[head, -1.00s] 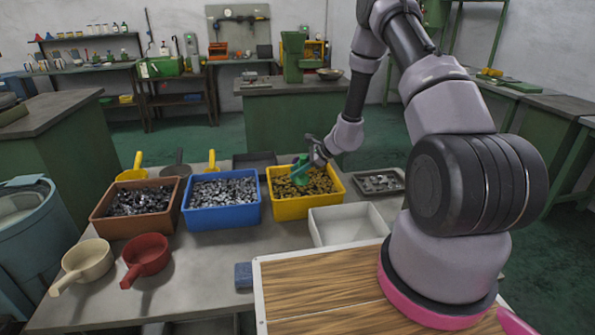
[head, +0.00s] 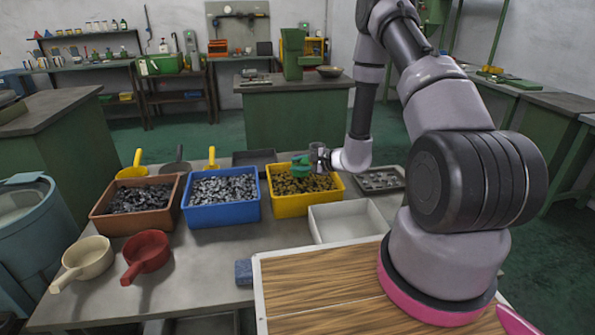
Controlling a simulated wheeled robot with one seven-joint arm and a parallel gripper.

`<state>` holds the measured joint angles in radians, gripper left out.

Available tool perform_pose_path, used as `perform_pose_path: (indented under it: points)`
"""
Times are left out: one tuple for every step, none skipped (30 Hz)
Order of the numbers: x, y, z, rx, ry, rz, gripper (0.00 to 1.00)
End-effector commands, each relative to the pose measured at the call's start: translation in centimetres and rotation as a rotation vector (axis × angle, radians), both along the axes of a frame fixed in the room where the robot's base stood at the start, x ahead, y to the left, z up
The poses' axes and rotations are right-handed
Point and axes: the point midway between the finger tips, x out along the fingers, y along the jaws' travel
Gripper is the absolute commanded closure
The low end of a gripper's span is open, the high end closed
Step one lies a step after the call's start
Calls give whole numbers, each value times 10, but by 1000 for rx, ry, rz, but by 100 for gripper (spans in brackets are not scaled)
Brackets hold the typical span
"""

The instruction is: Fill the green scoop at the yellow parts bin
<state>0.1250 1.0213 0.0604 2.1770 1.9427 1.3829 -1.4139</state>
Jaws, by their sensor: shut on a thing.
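The yellow parts bin (head: 287,208) stands on the bench among the other bins and holds many small brass-coloured parts. My gripper (head: 311,161) is above the right half of this bin, shut on the green scoop (head: 296,171). The scoop is over the bin, close to the top of the parts. The scoop's inside is too small to make out, so I cannot tell how much is in it.
A blue bin (head: 222,216) and a brown bin (head: 119,226) of metal parts stand to the left. An empty white tray (head: 345,221) is in front on the right. Cream (head: 88,257) and red (head: 148,250) scoops lie at front left. A flat grey tray (head: 380,180) lies right of the yellow bin.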

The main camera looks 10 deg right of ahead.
Motion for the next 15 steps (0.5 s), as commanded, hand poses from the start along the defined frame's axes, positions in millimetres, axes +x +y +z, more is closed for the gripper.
perform_pose_path:
  points:
    - [-1,0,7,0,-12,0,100]
    - [-2,0,10,0,-17,0,100]
    - [-2,0,15,-1,-26,0,100]
    - [-3,0,19,-1,-33,0,100]
    - [-4,0,22,-1,-38,0,100]
    - [-4,0,27,-2,-47,1,100]
    - [-5,0,31,-2,-54,1,100]
    - [-5,0,34,-2,-60,0,100]
    - [-6,0,39,-3,-69,1,100]
    - [-7,0,42,-3,-74,1,100]
    - [-8,0,46,-3,-79,1,100]
    - [-8,0,50,-4,-89,0,100]
    - [-9,0,53,-4,-95,1,100]
    - [-9,1,56,-4,-99,1,100]
    - [-10,1,59,-4,-104,1,100]
